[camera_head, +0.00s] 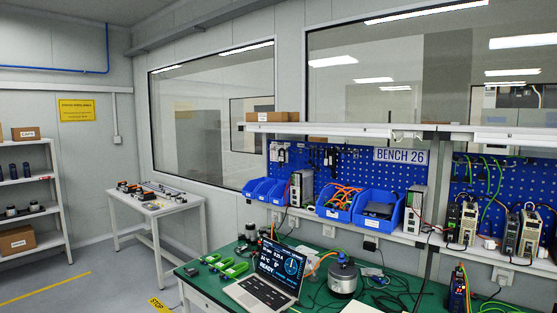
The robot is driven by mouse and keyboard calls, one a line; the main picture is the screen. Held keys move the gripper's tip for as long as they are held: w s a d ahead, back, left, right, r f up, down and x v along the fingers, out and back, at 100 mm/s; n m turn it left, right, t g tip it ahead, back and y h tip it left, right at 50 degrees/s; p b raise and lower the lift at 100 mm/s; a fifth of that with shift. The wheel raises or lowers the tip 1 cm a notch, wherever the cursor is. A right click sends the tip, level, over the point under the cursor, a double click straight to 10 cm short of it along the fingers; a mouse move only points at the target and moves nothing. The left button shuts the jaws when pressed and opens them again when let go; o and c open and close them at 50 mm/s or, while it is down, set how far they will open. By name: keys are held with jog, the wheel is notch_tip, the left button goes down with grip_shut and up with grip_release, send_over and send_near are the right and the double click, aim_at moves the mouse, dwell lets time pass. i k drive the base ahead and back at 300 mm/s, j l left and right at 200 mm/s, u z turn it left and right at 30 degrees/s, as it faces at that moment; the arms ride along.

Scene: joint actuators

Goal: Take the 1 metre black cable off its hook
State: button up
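A second blue pegboard (482,168) at the right carries green cables (497,178) and some dark ones. My gripper is not in view.
The green bench (206,282) holds an open laptop (268,284), a round metal motor (343,277) and loose dark cables. Blue bins (340,205) and grey modules stand on the shelf below the pegboard. A side table (150,208) stands left; the floor between is clear.

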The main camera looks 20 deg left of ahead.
aim_at(281, 159)
jog(key=i+j+u, duration=0.4)
jog(key=i+j, duration=2.1)
jog(key=j, duration=0.1)
